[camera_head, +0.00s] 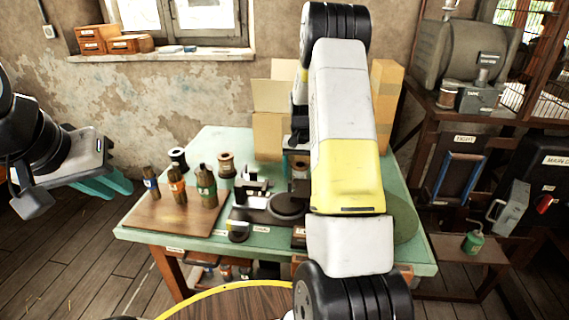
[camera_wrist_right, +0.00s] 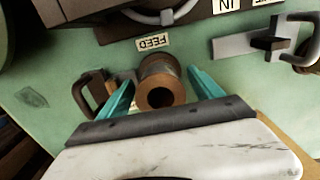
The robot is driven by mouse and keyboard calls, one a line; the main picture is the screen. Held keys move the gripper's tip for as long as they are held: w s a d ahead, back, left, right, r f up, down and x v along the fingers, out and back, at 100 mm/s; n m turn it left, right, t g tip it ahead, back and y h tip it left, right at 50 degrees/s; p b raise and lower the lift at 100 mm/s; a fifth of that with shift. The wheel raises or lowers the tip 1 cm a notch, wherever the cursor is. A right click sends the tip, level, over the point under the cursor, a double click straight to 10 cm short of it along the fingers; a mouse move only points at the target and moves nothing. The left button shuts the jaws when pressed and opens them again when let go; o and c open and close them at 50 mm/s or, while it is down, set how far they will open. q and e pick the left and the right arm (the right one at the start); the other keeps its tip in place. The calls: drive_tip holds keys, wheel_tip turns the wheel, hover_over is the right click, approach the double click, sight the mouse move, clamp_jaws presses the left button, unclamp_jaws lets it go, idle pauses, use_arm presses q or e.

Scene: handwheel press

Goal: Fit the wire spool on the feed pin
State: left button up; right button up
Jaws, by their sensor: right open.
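A copper-coloured wire spool (camera_wrist_right: 160,88) stands between the two teal fingers of my right gripper (camera_wrist_right: 160,92) in the right wrist view, beside the FEED label (camera_wrist_right: 153,42). The fingers are apart, with a small gap visible on each side of the spool. Its centre hole looks dark; I cannot tell whether a pin is inside. In the head view my right arm hides most of this area. My left gripper (camera_head: 106,187) is at the left, over the floor and clear of the table, with its teal fingers apart and empty.
The green table (camera_head: 215,140) also holds a brown spool (camera_head: 226,166), a dark spool (camera_head: 178,160), several bottles (camera_head: 206,187) on a wooden board (camera_head: 160,215), and a black press base (camera_head: 262,212). Cardboard boxes (camera_head: 268,137) stand behind. A dark curved handle (camera_wrist_right: 97,92) is beside the right gripper.

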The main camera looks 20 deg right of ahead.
drive_tip(key=shift+r, duration=3.9)
drive_tip(key=shift+r, duration=0.1)
wheel_tip(320, 180, up, 8)
drive_tip(key=s+a+r+n+t+y, duration=0.1)
drive_tip(key=s+a+r+n+t, duration=0.1)
drive_tip(key=s+a+r, duration=0.4)
drive_tip(key=s+a+r+n+t, duration=0.1)
drive_tip(key=s+a+r, duration=0.35)
drive_tip(key=s, duration=0.45)
drive_tip(key=s+a+n+t+y, duration=0.1)
drive_tip(key=s+a, duration=0.4)
drive_tip(key=s, duration=0.9)
drive_tip(key=shift+s+a+f+n+t, duration=0.15)
drive_tip(key=shift+s+f+n+t, duration=0.05)
drive_tip(key=shift+n+t, duration=0.8)
